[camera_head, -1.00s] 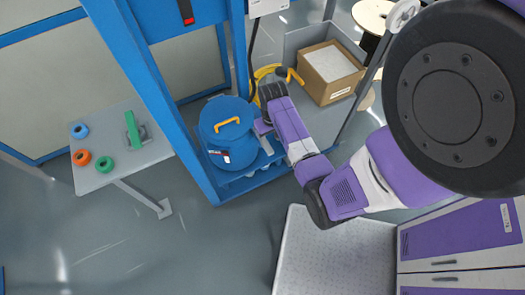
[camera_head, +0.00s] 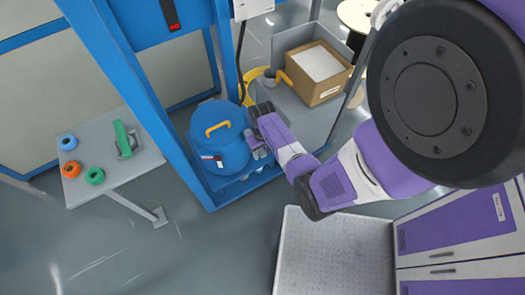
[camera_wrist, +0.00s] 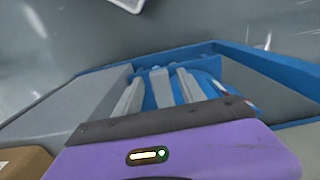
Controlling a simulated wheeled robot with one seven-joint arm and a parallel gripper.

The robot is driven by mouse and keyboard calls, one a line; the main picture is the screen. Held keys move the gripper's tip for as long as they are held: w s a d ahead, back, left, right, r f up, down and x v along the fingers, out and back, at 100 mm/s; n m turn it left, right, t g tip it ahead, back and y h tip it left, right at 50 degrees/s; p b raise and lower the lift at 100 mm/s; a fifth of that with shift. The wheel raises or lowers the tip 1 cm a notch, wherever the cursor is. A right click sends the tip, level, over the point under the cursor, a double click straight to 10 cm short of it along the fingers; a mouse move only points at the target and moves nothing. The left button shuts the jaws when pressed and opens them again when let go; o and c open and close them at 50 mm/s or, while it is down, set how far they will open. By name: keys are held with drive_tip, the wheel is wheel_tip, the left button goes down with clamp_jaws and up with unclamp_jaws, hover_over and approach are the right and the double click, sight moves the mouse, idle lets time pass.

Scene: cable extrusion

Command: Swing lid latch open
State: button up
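A blue round drum (camera_head: 228,159) with a yellow handle (camera_head: 218,129) on its lid stands in the blue frame, left of my gripper. My gripper (camera_head: 254,147) is at the drum's right side; its grey fingertips point at the drum wall and look close to it. In the wrist view, several grey bars, including my gripper's fingers (camera_wrist: 160,88), stand in front of the blue drum (camera_wrist: 212,88). I cannot tell which bar might be a latch, whether the fingers touch it, or how far they are apart. No lid latch shows clearly in the head view.
A blue post (camera_head: 130,85) rises left of the drum. A cardboard box (camera_head: 318,72) sits on the grey surface behind right. A small grey table (camera_head: 122,168) with coloured rings is at left.

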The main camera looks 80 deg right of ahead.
clamp_jaws()
idle(1.3)
